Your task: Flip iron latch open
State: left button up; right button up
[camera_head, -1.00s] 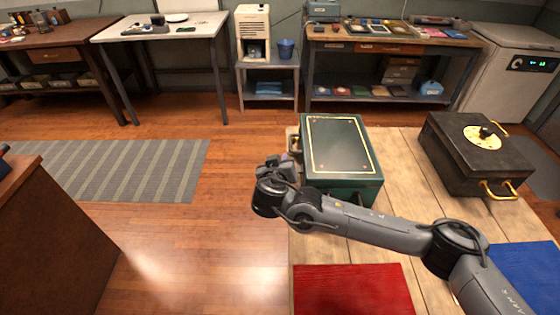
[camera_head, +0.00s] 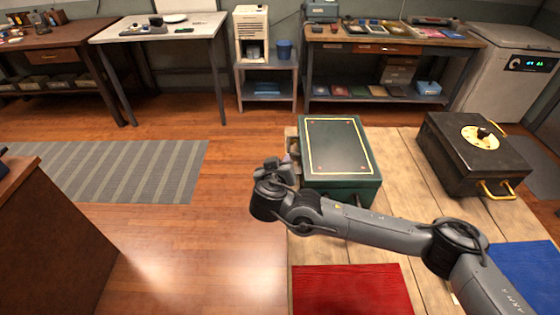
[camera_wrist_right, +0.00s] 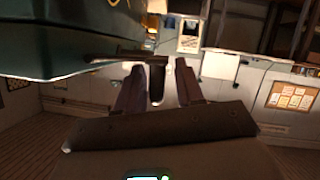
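A dark green box (camera_head: 338,148) with a gold-lined lid stands on the wooden table. My right gripper (camera_head: 280,165) is at its left side, partly hidden behind its own wrist. In the right wrist view the box (camera_wrist_right: 50,45) fills the upper left. There my right gripper (camera_wrist_right: 159,82) has its two fingers apart. A dark metal piece, seemingly the iron latch (camera_wrist_right: 157,82), shows between the fingers, joined to a dark bar by the box. I cannot tell whether the fingers touch it. My left gripper is not in view.
A black box (camera_head: 455,160) with brass handles and a round brass plate stands to the right on the table (camera_head: 400,170). A red mat (camera_head: 352,290) and a blue mat (camera_head: 525,270) lie in front.

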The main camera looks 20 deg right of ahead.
jog(key=v, duration=0.9)
jog(key=shift+s+r+p, duration=0.2)
jog(key=shift+s+p, duration=0.05)
jog(key=shift+p, duration=0.15)
jog(key=shift+a, duration=0.1)
